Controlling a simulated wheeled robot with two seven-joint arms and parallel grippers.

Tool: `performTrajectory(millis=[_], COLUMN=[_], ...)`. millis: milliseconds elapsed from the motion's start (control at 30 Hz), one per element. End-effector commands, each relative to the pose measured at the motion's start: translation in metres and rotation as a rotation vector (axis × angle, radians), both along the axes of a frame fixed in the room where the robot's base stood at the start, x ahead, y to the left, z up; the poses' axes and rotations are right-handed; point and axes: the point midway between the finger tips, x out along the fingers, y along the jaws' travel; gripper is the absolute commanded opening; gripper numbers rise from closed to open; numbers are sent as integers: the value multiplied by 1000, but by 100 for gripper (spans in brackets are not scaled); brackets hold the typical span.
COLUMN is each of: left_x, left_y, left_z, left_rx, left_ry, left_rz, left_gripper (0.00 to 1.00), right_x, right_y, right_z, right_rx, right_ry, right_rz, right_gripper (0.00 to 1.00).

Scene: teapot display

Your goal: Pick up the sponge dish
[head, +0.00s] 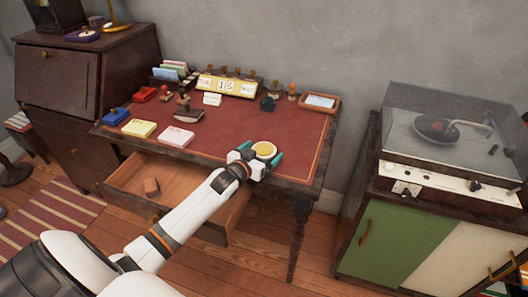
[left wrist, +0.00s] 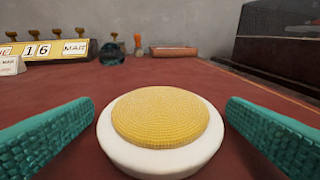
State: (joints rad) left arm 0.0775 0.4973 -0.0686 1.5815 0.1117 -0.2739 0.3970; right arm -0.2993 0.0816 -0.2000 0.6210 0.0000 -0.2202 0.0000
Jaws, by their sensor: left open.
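The sponge dish (head: 264,151) is a round white dish with a yellow sponge pad on top. It sits on the red desk top near the front right edge. In the left wrist view the dish (left wrist: 160,158) is low in the middle, between the fingers. My left gripper (head: 262,162) is open, with one teal finger on each side of the dish. In the left wrist view a gap shows between the dish and the right finger; the left finger is very close to the dish's edge. My right gripper is not in view.
Note pads (head: 177,136), a stamp holder (head: 187,110), a calendar (head: 226,86) and a small tray (head: 320,102) stand farther back. A record player (head: 450,140) is on a cabinet at right.

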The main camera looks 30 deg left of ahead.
Motion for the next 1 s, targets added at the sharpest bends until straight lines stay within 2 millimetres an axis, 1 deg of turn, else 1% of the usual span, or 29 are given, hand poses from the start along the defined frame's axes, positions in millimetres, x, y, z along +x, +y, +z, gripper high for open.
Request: performTrajectory(millis=[200, 233, 467, 500, 567, 733, 833, 933, 1000], left_x=[1, 1, 1, 1, 1, 1, 1, 2, 2], left_y=[0, 0, 0, 0, 0, 0, 0, 0, 0], left_z=[-1, -1, -1, -1, 0, 1, 6, 20, 34], left_rx=[0, 0, 0, 0, 0, 0, 0, 2, 2], left_ry=[1, 1, 1, 1, -1, -1, -2, -5, -6], left_rz=[-1, -1, 0, 0, -1, -1, -1, -1, -1], left_gripper=[96, 95, 57, 51, 43, 42, 42, 42, 42], right_x=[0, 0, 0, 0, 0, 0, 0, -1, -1], right_y=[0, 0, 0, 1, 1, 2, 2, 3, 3], right_z=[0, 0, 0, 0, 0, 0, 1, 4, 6], right_rx=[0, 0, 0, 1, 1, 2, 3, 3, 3], right_ry=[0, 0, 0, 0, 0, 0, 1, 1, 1], right_rz=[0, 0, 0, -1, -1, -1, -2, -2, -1], right_gripper=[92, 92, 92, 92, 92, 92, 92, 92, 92])
